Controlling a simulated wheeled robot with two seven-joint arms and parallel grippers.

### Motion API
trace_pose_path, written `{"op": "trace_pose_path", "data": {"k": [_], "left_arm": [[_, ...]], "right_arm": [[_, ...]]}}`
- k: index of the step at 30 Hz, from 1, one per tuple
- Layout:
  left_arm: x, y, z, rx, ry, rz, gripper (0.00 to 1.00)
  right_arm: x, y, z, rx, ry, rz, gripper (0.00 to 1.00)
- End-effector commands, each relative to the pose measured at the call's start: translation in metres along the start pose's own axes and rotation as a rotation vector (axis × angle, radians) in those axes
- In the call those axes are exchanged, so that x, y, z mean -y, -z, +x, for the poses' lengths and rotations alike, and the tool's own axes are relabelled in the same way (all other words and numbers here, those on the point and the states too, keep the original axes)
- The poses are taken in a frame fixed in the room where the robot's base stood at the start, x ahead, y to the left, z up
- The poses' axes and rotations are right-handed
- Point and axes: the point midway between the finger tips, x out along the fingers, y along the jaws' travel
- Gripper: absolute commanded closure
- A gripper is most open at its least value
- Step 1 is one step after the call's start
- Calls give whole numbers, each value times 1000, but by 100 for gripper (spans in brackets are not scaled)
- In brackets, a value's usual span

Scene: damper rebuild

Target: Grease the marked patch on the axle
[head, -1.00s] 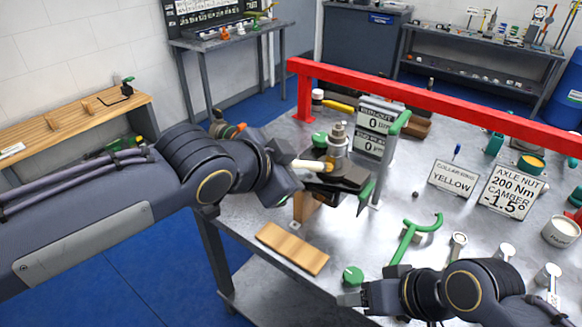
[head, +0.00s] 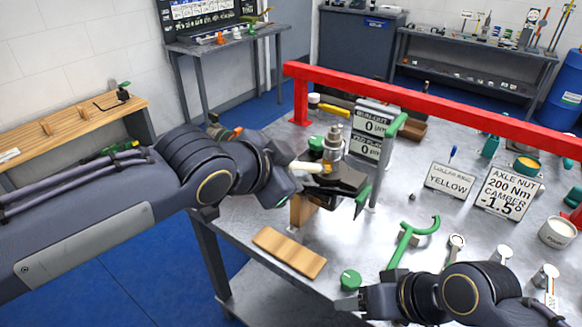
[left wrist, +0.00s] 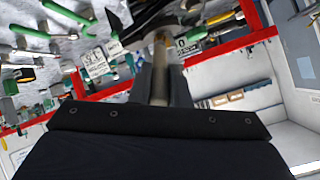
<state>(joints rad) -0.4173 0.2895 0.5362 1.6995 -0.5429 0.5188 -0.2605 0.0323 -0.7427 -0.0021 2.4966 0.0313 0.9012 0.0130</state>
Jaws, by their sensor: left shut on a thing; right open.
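The axle (head: 333,147) is a silver metal stub standing upright on a dark mount near the table's left edge. My left gripper (head: 291,181) is shut on the pale handle of a brush (head: 306,166). The brush points right, and its yellowish tip is at the lower part of the axle; I cannot tell if it touches. The brush handle also shows in the left wrist view (left wrist: 160,85), between the fingers. The marked patch is not clearly visible. My right gripper (head: 350,304) is open and empty, low near the table's front edge.
A green knob (head: 350,280) sits just behind my right gripper. A green hook-shaped tool (head: 410,240) and a wooden block (head: 289,252) lie nearby. A run-out display (head: 369,130) stands right of the axle. A red rail (head: 430,103) spans the back. Signs (head: 505,193) stand at the right.

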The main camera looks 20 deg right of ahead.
Motion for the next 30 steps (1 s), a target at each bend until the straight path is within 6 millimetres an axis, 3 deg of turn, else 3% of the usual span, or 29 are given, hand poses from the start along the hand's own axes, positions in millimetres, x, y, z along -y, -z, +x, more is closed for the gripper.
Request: {"op": "trace_pose_path", "data": {"k": [8, 17, 26, 30], "left_arm": [[6, 11, -7, -1, 1, 0, 100], [0, -1, 3, 0, 0, -1, 100], [8, 13, -5, -3, 3, -1, 100], [7, 9, -3, -3, 3, -1, 100]], "right_arm": [[4, 5, -9, 0, 0, 0, 40], [-2, -2, 4, 0, 0, 0, 40], [3, 4, -8, 0, 0, 0, 40], [2, 2, -4, 0, 0, 0, 40]]}}
